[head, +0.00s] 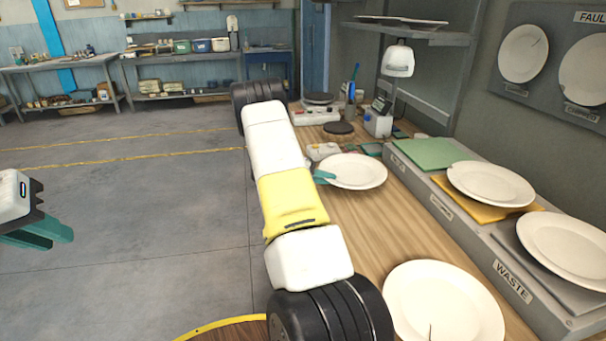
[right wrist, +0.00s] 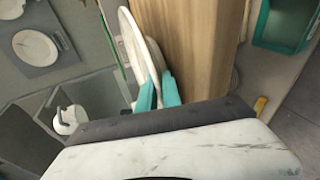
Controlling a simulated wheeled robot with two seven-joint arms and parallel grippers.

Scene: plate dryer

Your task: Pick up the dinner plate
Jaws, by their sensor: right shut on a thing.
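A cream dinner plate (head: 358,171) is on or just above the wooden bench, lying roughly flat. My right gripper (head: 322,175) has its teal fingers on the plate's left rim. In the right wrist view the plate (right wrist: 128,35) shows nearly edge-on, its rim between the teal fingers of my right gripper (right wrist: 160,92), which is shut on it. I cannot tell whether the plate touches the bench. My left gripper (head: 58,239) hangs at the left over the floor, empty, with its teal fingers apart. My right arm hides part of the bench's left edge.
Another plate (head: 443,305) lies on the near bench. The sorting rack (head: 470,231) along the right holds a green pad (head: 432,153), a plate on a yellow pad (head: 490,184) and a plate at the WASTE end (head: 566,248). A white lamp (head: 398,62) and a scale stand behind.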

